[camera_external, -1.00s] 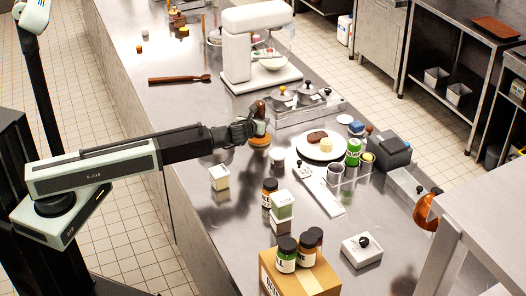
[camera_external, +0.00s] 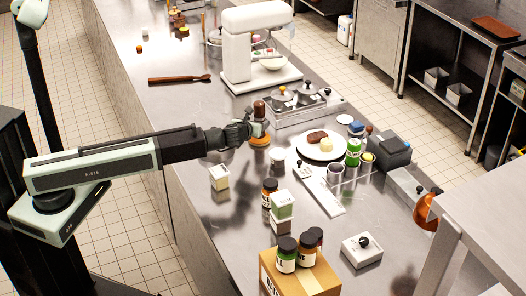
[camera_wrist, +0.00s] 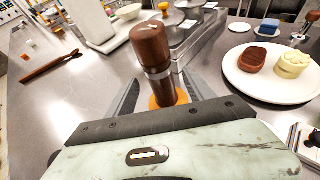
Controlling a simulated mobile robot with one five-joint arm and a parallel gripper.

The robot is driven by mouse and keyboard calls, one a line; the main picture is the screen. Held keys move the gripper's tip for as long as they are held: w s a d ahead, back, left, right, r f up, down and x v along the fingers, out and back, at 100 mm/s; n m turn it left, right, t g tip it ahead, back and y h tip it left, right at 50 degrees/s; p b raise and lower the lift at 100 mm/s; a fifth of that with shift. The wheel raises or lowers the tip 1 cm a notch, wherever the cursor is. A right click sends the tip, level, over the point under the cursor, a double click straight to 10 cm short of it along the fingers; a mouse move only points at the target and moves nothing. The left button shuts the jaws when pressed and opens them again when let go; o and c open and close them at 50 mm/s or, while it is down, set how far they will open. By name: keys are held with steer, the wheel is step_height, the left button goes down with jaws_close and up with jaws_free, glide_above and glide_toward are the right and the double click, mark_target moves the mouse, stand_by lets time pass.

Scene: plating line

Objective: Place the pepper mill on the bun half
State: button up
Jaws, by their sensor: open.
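The pepper mill (camera_wrist: 151,55) is dark brown wood with a pale metal band. It stands upright on the orange-brown bun half (camera_wrist: 178,97), most of which is hidden behind it and my gripper in the wrist view. In the external view the pepper mill (camera_external: 259,108) rises above the bun half (camera_external: 259,141). My gripper (camera_external: 256,129) is around the lower part of the pepper mill. In the wrist view its fingers (camera_wrist: 160,95) are spread to either side of the mill, with gaps visible between them and it.
A white plate (camera_external: 312,155) with a brown patty and a pale piece lies to the right. A white stand mixer (camera_external: 250,50) and lidded pans (camera_external: 305,92) stand behind. A small pale block (camera_external: 219,177) lies nearer. A wooden spoon (camera_external: 180,80) lies at the back left.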

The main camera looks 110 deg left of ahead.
steer(key=p+v, duration=0.2)
steer(key=v, duration=0.5)
steer(key=shift+d+r, duration=0.2)
steer(key=shift+d, duration=0.1)
